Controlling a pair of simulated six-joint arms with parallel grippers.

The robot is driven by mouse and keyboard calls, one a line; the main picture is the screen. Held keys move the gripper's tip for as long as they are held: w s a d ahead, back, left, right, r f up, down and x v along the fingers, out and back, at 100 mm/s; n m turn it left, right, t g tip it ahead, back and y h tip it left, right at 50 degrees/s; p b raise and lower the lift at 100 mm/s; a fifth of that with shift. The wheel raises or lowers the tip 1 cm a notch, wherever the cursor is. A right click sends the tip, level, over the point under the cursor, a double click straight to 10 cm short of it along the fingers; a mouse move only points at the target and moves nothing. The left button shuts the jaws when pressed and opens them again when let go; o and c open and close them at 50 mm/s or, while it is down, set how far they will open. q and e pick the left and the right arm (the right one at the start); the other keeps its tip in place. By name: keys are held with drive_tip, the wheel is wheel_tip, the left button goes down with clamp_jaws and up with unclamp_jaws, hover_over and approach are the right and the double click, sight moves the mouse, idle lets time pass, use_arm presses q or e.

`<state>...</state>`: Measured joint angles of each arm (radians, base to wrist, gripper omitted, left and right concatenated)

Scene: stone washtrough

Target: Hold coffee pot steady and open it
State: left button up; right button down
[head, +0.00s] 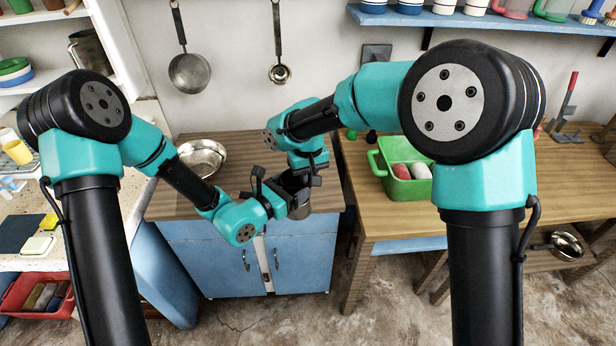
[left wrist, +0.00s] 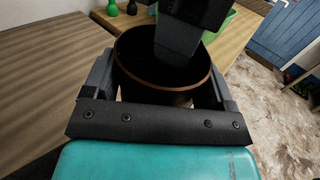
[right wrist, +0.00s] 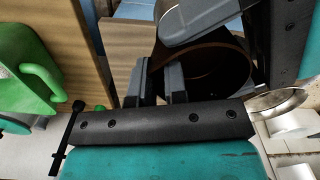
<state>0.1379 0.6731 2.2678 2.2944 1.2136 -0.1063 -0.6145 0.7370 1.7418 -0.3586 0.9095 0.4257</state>
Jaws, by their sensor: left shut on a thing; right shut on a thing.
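The coffee pot (head: 301,212) is a dark metal cylinder held above the front edge of the wooden counter. In the left wrist view its round mouth (left wrist: 135,60) has a coppery rim and looks dark and hollow. My left gripper (head: 283,197) is shut around the pot's body, one finger on each side. My right gripper (head: 298,179) comes down from above at the rim. In the right wrist view its fingers (right wrist: 163,82) are close together and seem to pinch the pot's edge; the exact contact is hidden. I cannot make out a separate lid.
A wooden counter (head: 240,158) on blue cabinets lies behind the pot, with a metal bowl (head: 203,156) at left. A green basket (head: 405,184) with red and white items stands on the table at right. A gap separates counter and table.

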drive_tip(key=shift+w+a+r, duration=0.1)
drive_tip(key=shift+w, duration=0.05)
idle(0.3)
drive_tip(key=c, duration=1.2)
unclamp_jaws()
drive_tip(key=shift+o, duration=0.2)
drive_tip(key=shift+r, duration=2.15)
drive_tip(key=shift+r, duration=0.1)
drive_tip(key=r+m, duration=0.1)
drive_tip(key=r, duration=0.1)
drive_tip(key=s+r+m, duration=0.1)
drive_tip(key=r, duration=0.2)
drive_tip(key=r+m, duration=0.2)
drive_tip(key=shift+s+d+r, duration=0.15)
drive_tip(key=shift+d, duration=0.05)
